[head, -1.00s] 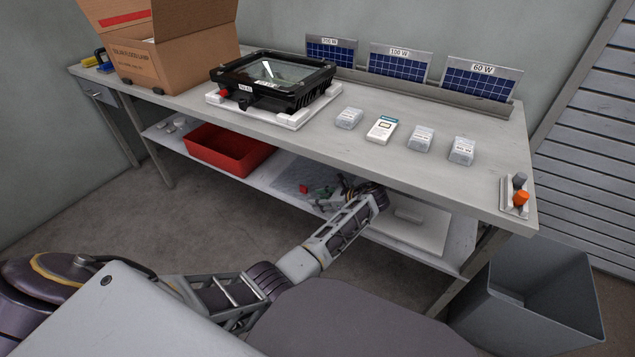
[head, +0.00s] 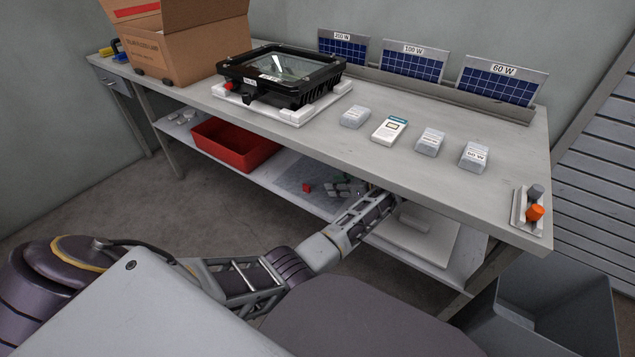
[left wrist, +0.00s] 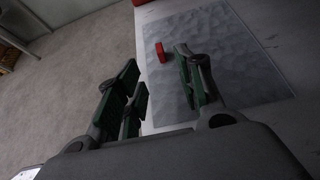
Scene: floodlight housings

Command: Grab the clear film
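The clear film appears to be the translucent, rippled grey sheet (left wrist: 232,62) lying flat on the lower shelf in the left wrist view. In the head view the same sheet (head: 296,181) shows under the tabletop, partly covered. My left gripper (left wrist: 160,68) is open, with green pads on its fingers and nothing between them. In the wrist view its right finger overlaps the sheet and its left fingers are near the sheet's left edge. Whether they touch it I cannot tell. In the head view the tabletop hides much of this gripper (head: 344,188). My right gripper is not in view.
A small red block (left wrist: 160,52) lies at the sheet's edge. A red bin (head: 235,150) stands left of the sheet on the shelf. The tabletop (head: 400,170) overhangs the shelf and carries a floodlight housing (head: 283,75), a carton (head: 185,50) and small packs.

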